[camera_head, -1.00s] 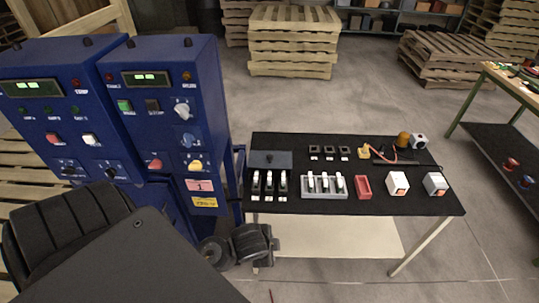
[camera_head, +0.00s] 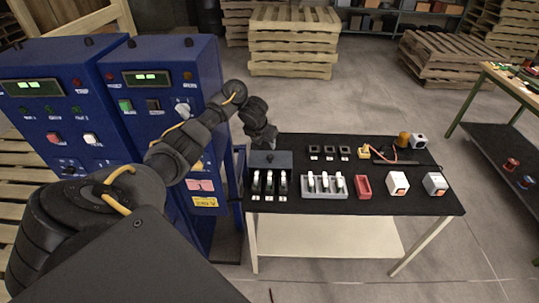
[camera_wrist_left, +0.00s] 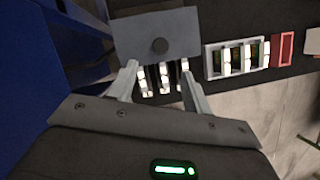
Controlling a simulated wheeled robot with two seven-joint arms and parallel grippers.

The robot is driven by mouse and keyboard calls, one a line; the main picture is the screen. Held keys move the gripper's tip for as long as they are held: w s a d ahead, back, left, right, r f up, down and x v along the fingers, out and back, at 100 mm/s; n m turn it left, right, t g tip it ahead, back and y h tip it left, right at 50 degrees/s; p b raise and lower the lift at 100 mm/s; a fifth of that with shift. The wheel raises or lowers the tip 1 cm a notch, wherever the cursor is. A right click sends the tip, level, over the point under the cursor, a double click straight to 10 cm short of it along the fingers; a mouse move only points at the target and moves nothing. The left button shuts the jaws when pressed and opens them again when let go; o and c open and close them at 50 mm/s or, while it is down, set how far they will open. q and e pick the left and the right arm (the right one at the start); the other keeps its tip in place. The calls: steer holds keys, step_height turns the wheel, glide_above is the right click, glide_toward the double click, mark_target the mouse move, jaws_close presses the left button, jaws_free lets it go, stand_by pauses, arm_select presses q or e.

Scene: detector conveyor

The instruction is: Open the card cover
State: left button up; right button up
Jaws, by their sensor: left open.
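The card cover appears to be the grey plate with a dark round knob (camera_head: 270,160) at the table's left end. In the left wrist view the plate (camera_wrist_left: 180,24) fills the top middle, and its knob shows plainly. Several white-topped cards or levers (camera_head: 269,182) stand in a row in front of the plate. My left gripper (camera_head: 266,140) hangs over the plate's back edge in the head view. My right gripper is not in view.
Blue control cabinets (camera_head: 165,100) stand just left of the table (camera_head: 310,211). To the right of the plate are a grey rack (camera_head: 325,195) with white pieces, a red tray (camera_head: 363,186) and white boxes (camera_head: 397,182). Pallets stand behind on the floor.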

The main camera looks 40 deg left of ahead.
mark_target(270, 156)
arm_select(q)
steer(key=b+x, duration=0.8)
steer(key=shift+w+d+f, duration=0.1)
steer(key=shift+w+f, duration=0.05)
steer(key=shift+f, duration=0.25)
steer(key=shift+w+f, duration=0.2)
steer(key=shift+f, duration=0.1)
steer(key=shift+w+f, duration=0.3)
steer(key=shift+f, duration=0.35)
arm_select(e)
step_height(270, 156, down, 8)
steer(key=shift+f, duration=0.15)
